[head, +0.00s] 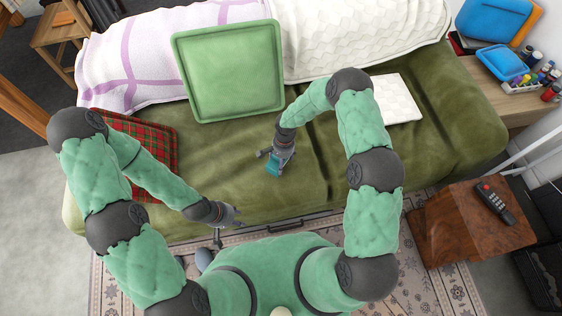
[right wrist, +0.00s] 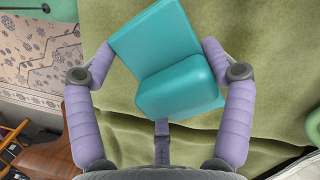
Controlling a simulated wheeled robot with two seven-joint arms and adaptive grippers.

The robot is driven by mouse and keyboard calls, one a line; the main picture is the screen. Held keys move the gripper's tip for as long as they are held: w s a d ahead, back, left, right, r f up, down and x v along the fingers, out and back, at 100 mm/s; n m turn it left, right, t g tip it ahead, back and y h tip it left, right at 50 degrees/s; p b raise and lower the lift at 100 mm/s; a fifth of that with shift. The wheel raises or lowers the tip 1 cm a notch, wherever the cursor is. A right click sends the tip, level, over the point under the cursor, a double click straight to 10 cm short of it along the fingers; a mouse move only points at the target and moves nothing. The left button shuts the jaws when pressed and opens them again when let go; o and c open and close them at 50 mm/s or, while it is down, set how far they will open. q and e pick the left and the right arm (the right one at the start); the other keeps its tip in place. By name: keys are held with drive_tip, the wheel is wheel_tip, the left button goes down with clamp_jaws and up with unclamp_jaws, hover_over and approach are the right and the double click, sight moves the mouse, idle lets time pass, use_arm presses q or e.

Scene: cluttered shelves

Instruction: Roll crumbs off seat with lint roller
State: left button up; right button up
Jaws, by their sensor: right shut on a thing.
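The seat is a green couch cushion (head: 455,135); I can make out no crumbs on it. My right gripper (head: 276,163) is low over the middle of the seat, shut on a teal tool (head: 273,168). In the right wrist view the teal tool (right wrist: 165,70) shows a flat plate and a rounded block between the fingers. I cannot tell for sure that it is the lint roller, or whether it touches the fabric. My left gripper (head: 226,224) is at the seat's front edge, left of the right one; its fingers are too small to judge.
A green square cushion (head: 228,70) leans at the back, a red plaid cushion (head: 150,140) lies left, and a white pad (head: 395,100) lies right. A wooden side table (head: 465,240) with a remote (head: 495,204) stands at front right.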

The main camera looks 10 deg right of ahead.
drive_tip(key=shift+r+p, duration=1.15)
drive_tip(key=shift+r, duration=1.2)
